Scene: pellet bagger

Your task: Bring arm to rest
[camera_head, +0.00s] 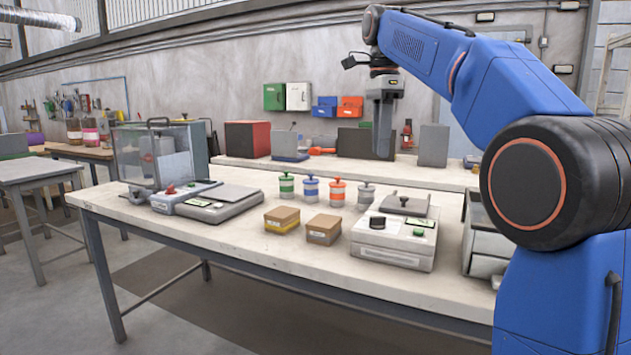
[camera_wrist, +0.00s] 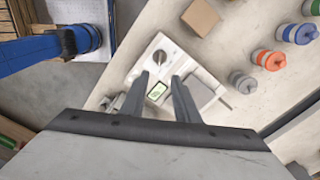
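My arm reaches up and over from the right in the head view, with my gripper (camera_head: 383,150) hanging straight down above the back of the work table (camera_head: 310,255). In the wrist view my gripper (camera_wrist: 160,77) shows two grey fingers spread apart with nothing between them. Below it is a light grey device (camera_head: 393,243) with a dark knob and a green button; it also shows in the wrist view (camera_wrist: 148,62). The gripper is well above the device and touches nothing that I can see.
Two small cardboard boxes (camera_head: 323,229), several coloured-band canisters (camera_head: 311,190), a scale (camera_head: 218,204) and a clear-walled cabinet (camera_head: 158,155) stand on the table. A back bench (camera_head: 420,176) holds panels and boxes. The table's front left is clear.

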